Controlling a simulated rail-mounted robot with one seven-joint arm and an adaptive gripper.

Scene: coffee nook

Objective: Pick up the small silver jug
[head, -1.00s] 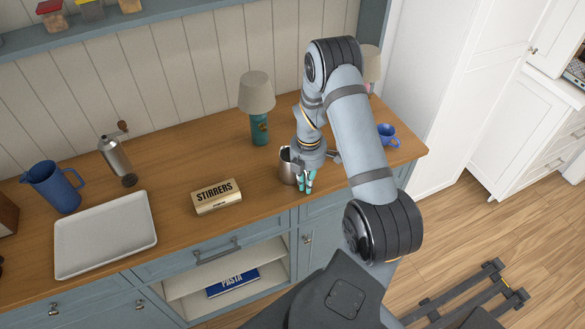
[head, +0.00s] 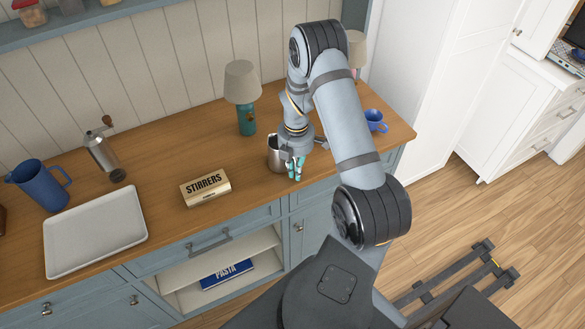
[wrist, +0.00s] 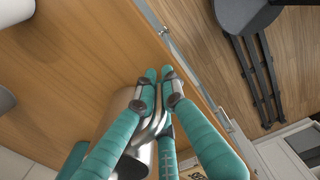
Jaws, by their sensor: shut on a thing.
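The small silver jug (head: 273,154) stands on the wooden counter near its front edge, partly hidden by my gripper (head: 295,172). In the wrist view, my teal-padded fingers (wrist: 160,80) are closed around the handle of the jug (wrist: 117,112). The jug's body is to the left of the fingers. I cannot tell whether its base is off the counter.
A teal lamp (head: 246,115) stands behind the jug and a blue mug (head: 374,120) to its right. The stirrers box (head: 205,187), white tray (head: 62,245), grinder (head: 103,153) and blue pitcher (head: 40,187) are to the left. The counter's front edge is close.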

